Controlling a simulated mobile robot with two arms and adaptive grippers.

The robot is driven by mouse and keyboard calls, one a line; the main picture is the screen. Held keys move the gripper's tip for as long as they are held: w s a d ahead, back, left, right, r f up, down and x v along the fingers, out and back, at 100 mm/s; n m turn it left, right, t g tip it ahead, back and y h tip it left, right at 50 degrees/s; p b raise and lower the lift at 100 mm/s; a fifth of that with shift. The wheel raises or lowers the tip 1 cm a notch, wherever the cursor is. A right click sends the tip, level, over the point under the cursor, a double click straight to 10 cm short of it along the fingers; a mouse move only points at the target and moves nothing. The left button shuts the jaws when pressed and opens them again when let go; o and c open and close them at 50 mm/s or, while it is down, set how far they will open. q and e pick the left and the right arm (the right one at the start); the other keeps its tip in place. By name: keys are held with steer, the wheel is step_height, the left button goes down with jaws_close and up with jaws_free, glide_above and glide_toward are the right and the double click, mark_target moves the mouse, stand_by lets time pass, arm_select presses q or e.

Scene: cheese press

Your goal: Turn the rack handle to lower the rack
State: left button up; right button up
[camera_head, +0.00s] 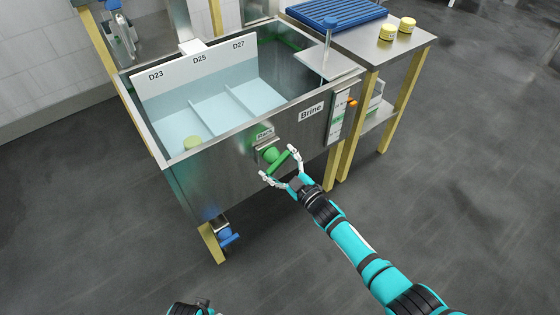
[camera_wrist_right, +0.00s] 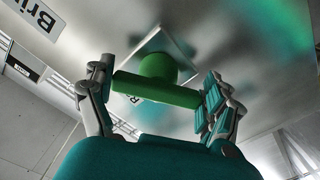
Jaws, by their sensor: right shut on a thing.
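The green rack handle (camera_head: 279,161) sits on the front wall of the steel brine tank, below a small label reading "Rack". It is a round hub with a crossbar that is tilted in the head view. My right gripper (camera_head: 281,163) is at the handle, with one finger at each end of the bar. In the right wrist view the green bar (camera_wrist_right: 157,90) lies between the fingers of the right gripper (camera_wrist_right: 160,95), shut on it. Part of the "Rack" label is hidden behind the bar there. My left gripper (camera_head: 190,308) shows only in part at the bottom edge, so its jaws cannot be judged.
The brine tank (camera_head: 225,160) holds pale blue water with dividers marked D23, D25 and D27. A yellowish cheese (camera_head: 192,142) is in the D23 section. A side table (camera_head: 400,47) at right bears a blue rack (camera_head: 335,12) and two cheeses (camera_head: 388,32). The floor in front is clear.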

arm_select(q)
steer(key=shift+s+f, duration=0.35)
steer(key=shift+f, duration=0.25)
arm_select(e)
steer(key=shift+s+f+m, duration=0.1)
steer(key=shift+f+m, duration=0.05)
steer(key=shift+m, duration=1.05)
steer(key=o, duration=1)
steer(key=shift+c, duration=0.2)
steer(key=v, duration=1.2)
